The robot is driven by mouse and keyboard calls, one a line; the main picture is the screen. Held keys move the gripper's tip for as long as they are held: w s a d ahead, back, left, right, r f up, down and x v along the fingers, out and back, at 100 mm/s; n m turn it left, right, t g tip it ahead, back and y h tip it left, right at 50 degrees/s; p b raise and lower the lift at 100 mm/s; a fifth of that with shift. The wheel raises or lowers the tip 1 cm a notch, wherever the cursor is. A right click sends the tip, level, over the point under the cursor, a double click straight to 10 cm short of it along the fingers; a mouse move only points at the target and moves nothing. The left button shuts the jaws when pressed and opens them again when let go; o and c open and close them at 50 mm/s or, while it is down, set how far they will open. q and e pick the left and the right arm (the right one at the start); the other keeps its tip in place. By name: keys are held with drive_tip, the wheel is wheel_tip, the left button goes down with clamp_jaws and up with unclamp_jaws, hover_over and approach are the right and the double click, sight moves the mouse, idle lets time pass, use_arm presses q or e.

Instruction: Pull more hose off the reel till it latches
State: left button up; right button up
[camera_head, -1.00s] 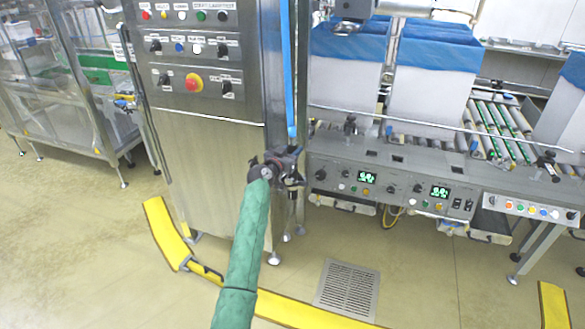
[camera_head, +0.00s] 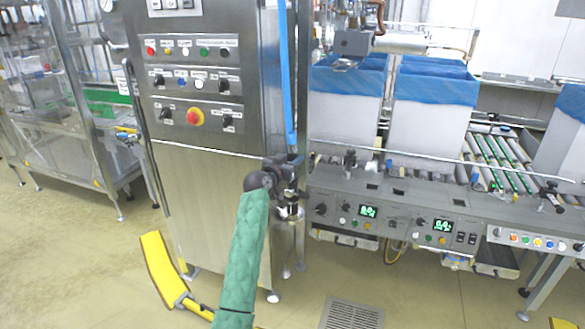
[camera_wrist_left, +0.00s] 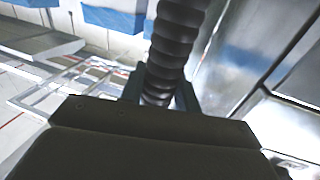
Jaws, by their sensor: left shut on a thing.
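A blue hose (camera_head: 289,75) hangs straight down along the right edge of the steel cabinet. Its lower end reaches my left gripper (camera_head: 287,172), at the end of my green-sleeved arm. In the left wrist view a dark ribbed hose section (camera_wrist_left: 174,45) comes down from the top and passes behind the gripper body. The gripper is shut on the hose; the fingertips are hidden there. The reel is not visible in either view. My right gripper is out of view.
The steel control cabinet (camera_head: 200,200) stands just behind the gripper. To the right is a machine front (camera_head: 400,215) with displays and knobs, below blue-lined boxes (camera_head: 430,110) and a roller conveyor.

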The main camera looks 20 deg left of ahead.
sight(290, 152)
use_arm(q)
drive_tip(key=shift+r, duration=0.15)
drive_tip(key=shift+r+p, duration=1.1)
drive_tip(key=shift+r, duration=0.45)
